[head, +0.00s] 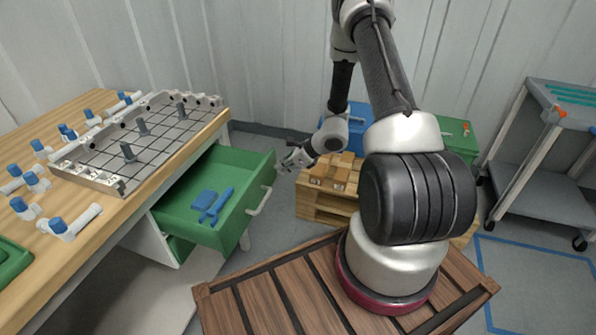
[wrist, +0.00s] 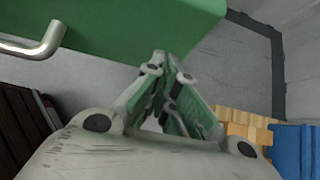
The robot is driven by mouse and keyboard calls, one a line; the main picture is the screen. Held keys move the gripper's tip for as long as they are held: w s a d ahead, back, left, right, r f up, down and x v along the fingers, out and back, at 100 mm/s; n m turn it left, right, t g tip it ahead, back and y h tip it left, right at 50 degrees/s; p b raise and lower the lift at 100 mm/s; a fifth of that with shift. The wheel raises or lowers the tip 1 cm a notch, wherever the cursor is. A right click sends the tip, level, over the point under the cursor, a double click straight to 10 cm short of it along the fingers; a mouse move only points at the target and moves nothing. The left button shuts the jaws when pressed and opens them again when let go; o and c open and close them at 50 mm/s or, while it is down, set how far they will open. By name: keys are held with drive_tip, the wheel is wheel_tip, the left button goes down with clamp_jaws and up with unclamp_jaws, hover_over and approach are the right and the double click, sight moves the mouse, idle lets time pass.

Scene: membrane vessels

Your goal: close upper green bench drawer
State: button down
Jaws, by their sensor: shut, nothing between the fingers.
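The upper green bench drawer (head: 184,212) stands pulled out from the wooden workbench in the head view. Inside it lie a blue block and a blue tool (head: 217,205). Its front carries a silver bar handle (head: 260,201). My gripper (head: 288,164) is shut and empty, just right of the drawer front near its far end. In the wrist view my gripper (wrist: 160,60) points at the lower edge of the green drawer front (wrist: 130,30), with the handle (wrist: 36,42) at upper left. I cannot tell whether the fingertips touch the front.
The workbench (head: 75,270) bears a metal fixture plate (head: 150,135) and several blue-capped white fittings. A pallet with boxes (head: 325,207) stands behind my arm, with blue and green bins near it. A grey cart (head: 530,160) is at right. Some grey floor shows between drawer and pallet.

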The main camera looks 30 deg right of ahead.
hover_over(231, 167)
drive_tip(key=s+d, duration=0.1)
drive_tip(key=shift+s+d, duration=0.15)
drive_tip(key=shift+w+a, duration=0.45)
drive_tip(key=shift+w, duration=0.05)
drive_tip(key=shift+w+a+r, duration=0.1)
drive_tip(key=shift+w+a, duration=0.05)
drive_tip(key=shift+w, duration=0.05)
